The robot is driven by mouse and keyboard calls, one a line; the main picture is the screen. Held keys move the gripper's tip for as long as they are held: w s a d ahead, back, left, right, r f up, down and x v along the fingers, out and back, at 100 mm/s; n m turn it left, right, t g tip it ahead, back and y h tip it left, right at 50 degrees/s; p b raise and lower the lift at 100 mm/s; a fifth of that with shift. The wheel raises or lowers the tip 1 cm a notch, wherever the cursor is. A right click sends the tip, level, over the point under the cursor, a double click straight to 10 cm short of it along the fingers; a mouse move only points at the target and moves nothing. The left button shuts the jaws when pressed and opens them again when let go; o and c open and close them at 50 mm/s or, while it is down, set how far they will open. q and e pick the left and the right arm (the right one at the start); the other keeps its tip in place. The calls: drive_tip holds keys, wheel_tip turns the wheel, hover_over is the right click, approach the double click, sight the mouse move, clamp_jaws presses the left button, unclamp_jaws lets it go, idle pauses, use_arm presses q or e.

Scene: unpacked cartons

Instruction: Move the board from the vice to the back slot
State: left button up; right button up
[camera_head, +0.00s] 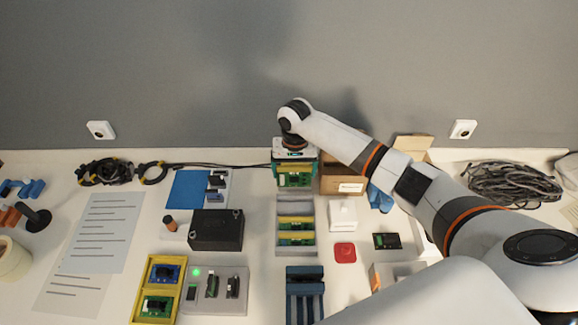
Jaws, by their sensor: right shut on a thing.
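A green board (294,180) is upright at the back end of the grey rack (281,209). My right gripper (294,158) is over its top edge and shut on it. I cannot tell whether the board's lower edge sits in the back slot or hovers just above it. Two more green boards with yellow edges stand in the rack slots in front, one (296,224) behind the other (296,241). The blue vice (304,283) is in front of the rack, with no board visible in it. My left gripper is out of view.
A cardboard box (330,184) stands close right of the held board. A black box (216,230) and blue mat (187,189) lie left of the rack. A white block (342,214) and red pad (345,252) lie right. Cables (240,165) run behind, near the wall.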

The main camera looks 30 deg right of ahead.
sight(296, 183)
drive_tip(key=shift+w+d+f, duration=0.1)
drive_tip(key=shift+d+f, duration=0.1)
drive_tip(key=shift+f, duration=0.35)
drive_tip(key=shift+w+d+f, duration=0.1)
drive_tip(key=shift+d+f, duration=0.1)
drive_tip(key=shift+f, duration=0.35)
wheel_tip(296, 183, down, 5)
drive_tip(key=b, duration=0.6)
drive_tip(key=shift+s+r, duration=0.1)
drive_tip(key=shift+r, duration=0.3)
drive_tip(key=shift+f, duration=0.2)
drive_tip(key=shift+f+b, duration=0.6)
drive_tip(key=shift+f, duration=1.4)
drive_tip(key=shift+f, duration=0.1)
drive_tip(key=o, duration=0.8)
drive_tip(key=shift+c, duration=0.2)
